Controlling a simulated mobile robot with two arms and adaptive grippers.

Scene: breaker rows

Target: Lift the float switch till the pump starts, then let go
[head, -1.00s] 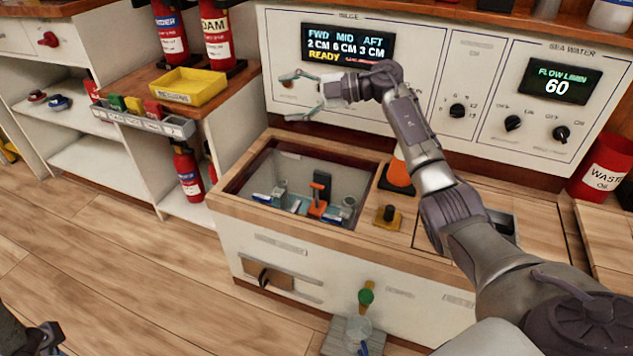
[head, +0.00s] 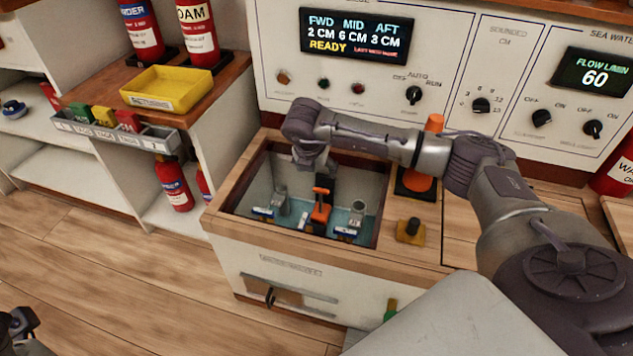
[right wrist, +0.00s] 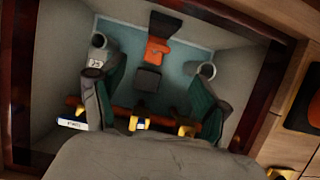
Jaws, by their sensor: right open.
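The float switch (head: 320,212), an orange piece with black parts, stands in the open bilge well (head: 232,186) of the wooden-topped cabinet. It also shows in the right wrist view (right wrist: 158,50), near the far end of the well floor. My right gripper (head: 308,166) points down into the well, above and slightly behind the float switch in the head view. In the wrist view its two green-padded fingers (right wrist: 153,92) are spread wide, with nothing held between them. A bit of my left gripper (head: 20,326) shows at the bottom left corner; its jaws are unclear.
The bilge display (head: 352,36) reads FWD 2, MID 6, AFT 3 CM and READY. The well's walls and wooden rim surround my gripper.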

